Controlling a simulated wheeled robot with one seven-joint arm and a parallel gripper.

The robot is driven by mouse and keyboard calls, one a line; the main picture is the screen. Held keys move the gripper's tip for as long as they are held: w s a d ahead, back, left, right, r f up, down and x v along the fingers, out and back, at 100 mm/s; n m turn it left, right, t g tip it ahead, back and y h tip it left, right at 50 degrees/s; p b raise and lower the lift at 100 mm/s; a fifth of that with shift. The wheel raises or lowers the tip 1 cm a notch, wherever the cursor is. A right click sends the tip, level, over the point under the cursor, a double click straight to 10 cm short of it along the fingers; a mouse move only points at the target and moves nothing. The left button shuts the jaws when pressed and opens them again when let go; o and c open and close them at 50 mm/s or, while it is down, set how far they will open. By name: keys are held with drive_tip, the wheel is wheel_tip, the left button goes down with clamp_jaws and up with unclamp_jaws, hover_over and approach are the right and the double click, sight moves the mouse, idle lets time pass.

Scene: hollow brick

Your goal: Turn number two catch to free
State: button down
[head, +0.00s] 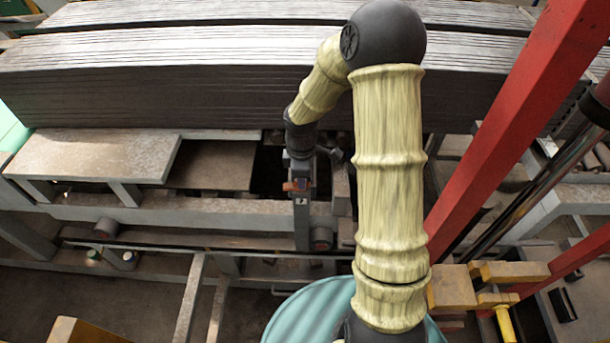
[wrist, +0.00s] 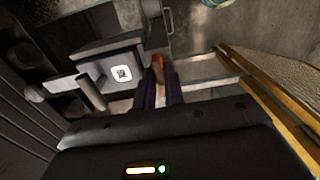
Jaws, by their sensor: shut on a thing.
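In the wrist view, an orange-brown lever-like piece (wrist: 158,68) stands between the dark fingers of my gripper (wrist: 160,88), which is shut on it. I take this piece to be the catch handle. In the head view, a small orange-brown piece (head: 291,186) shows at the end of my arm, on a grey upright post (head: 302,228). A small white label (head: 301,200) sits just below it. A white label with a dark mark (wrist: 122,73) shows left of the fingers in the wrist view; its number is too small to read. My fingers are mostly hidden in the head view.
A long stack of grey slabs (head: 170,85) lies behind the post. A grey plate (head: 95,155) is at left. A red beam (head: 510,120) slants at right, near yellow blocks (head: 452,288). A yellow-edged frame (wrist: 265,95) runs close right of my gripper.

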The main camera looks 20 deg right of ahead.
drive_tip(key=shift+a, duration=0.15)
drive_tip(key=c, duration=1.5)
unclamp_jaws()
drive_tip(key=shift+s, duration=0.1)
wheel_tip(320, 180, up, 18)
drive_tip(key=b, duration=0.2)
drive_tip(key=shift+f+b, duration=0.25)
drive_tip(key=shift+b, duration=0.15)
drive_tip(key=shift+f, duration=0.15)
drive_tip(key=s+f+m+t+b, duration=0.1)
drive_tip(key=s+f+m, duration=0.2)
drive_tip(key=s+m, duration=0.1)
drive_tip(key=s+f+m, duration=0.4)
drive_tip(key=s+m, duration=0.1)
drive_tip(key=s+f+m+t+b, duration=0.1)
drive_tip(key=s+f+m, duration=0.3)
drive_tip(key=s+m, duration=0.1)
drive_tip(key=shift+d+f+t+b, duration=0.2)
drive_tip(key=shift+d+t+b, duration=0.05)
drive_tip(key=shift+t+b, duration=0.05)
